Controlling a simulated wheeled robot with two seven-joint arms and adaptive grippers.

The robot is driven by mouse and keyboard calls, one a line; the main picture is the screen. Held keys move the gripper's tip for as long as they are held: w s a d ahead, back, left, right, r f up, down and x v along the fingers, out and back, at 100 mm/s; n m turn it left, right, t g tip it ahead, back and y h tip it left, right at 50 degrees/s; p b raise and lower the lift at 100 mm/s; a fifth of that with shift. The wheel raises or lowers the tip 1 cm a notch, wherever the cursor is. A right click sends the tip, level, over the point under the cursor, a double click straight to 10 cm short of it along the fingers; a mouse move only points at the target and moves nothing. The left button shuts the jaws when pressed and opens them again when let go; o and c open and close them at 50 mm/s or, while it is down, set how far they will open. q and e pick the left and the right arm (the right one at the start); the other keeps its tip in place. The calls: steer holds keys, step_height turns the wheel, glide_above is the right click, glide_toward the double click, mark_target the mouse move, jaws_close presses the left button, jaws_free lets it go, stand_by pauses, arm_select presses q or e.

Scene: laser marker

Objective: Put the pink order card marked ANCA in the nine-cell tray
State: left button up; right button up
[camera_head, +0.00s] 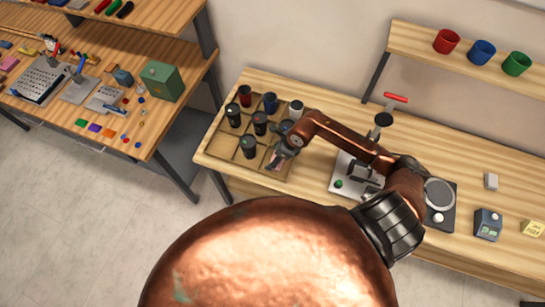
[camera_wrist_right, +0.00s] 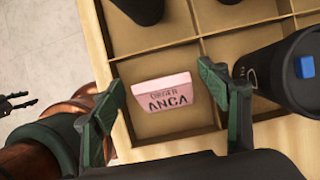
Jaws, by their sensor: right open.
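The pink order card (camera_wrist_right: 166,92) marked ANCA shows in the right wrist view, inside a bare cell at the edge of the nine-cell tray (camera_wrist_right: 160,45). It looks slightly tilted; whether it rests fully on the cell floor I cannot tell. My right gripper (camera_wrist_right: 178,100) is open, with one green finger on each side of the card and gaps between. In the head view the right gripper (camera_head: 280,161) is over the near right corner of the tray (camera_head: 219,147). A dark claw (camera_wrist_right: 18,103), seemingly my left gripper, shows small at the wrist view's left edge.
Dark tumblers (camera_head: 248,147) stand in several other tray cells; one (camera_wrist_right: 290,75) is close to the right finger. A marking machine (camera_head: 352,172) stands right of the tray. A shelf with red, blue and green mugs (camera_head: 481,52) is behind. A cluttered workbench (camera_head: 100,125) is left.

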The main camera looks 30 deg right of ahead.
steer(key=v, duration=1)
steer(key=shift+s+r, duration=0.15)
steer(key=shift+r, duration=0.15)
